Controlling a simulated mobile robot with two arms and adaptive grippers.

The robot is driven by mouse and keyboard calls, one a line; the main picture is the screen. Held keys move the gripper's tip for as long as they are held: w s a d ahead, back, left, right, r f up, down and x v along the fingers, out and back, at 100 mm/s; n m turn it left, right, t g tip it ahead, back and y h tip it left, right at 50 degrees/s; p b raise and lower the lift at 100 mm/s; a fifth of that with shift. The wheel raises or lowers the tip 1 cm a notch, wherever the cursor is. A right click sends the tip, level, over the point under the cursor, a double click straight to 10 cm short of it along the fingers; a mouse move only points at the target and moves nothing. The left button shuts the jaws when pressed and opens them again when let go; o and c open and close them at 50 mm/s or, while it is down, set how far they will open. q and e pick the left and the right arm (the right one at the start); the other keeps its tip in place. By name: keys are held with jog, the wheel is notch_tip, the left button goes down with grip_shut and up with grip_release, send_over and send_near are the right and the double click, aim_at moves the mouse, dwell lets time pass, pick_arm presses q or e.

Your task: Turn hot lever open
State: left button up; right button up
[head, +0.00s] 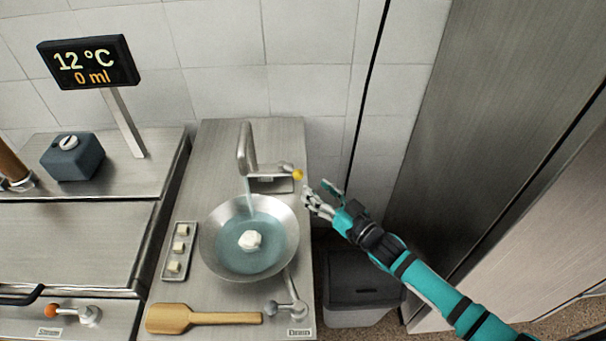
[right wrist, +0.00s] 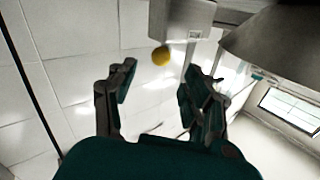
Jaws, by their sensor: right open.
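The tap (head: 246,150) stands at the back of the steel counter, with a stream of water falling from its spout into a round pan. A lever with a yellow ball tip (head: 297,174) sticks out to the right of the tap's base. I cannot read which lever is labelled hot. My right gripper (head: 319,193) is open and empty, just right of the yellow tip and apart from it. In the right wrist view, the yellow ball (right wrist: 161,56) shows beyond and between the open fingers (right wrist: 163,85). My left gripper is not in view.
The pan (head: 208,242) holds water and a white lump (head: 250,240). A wooden spatula (head: 172,318), a tray of pale cubes (head: 166,270) and another lever (head: 285,307) are nearby. A display (head: 88,62) reads 12 °C, 0 ml. A dark-lidded bin (head: 362,282) stands below my right arm.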

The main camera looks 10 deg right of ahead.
aim_at(302, 177)
jog(key=x, duration=0.6)
jog(key=shift+w+a+p, duration=0.15)
jog(key=shift+p, duration=0.2)
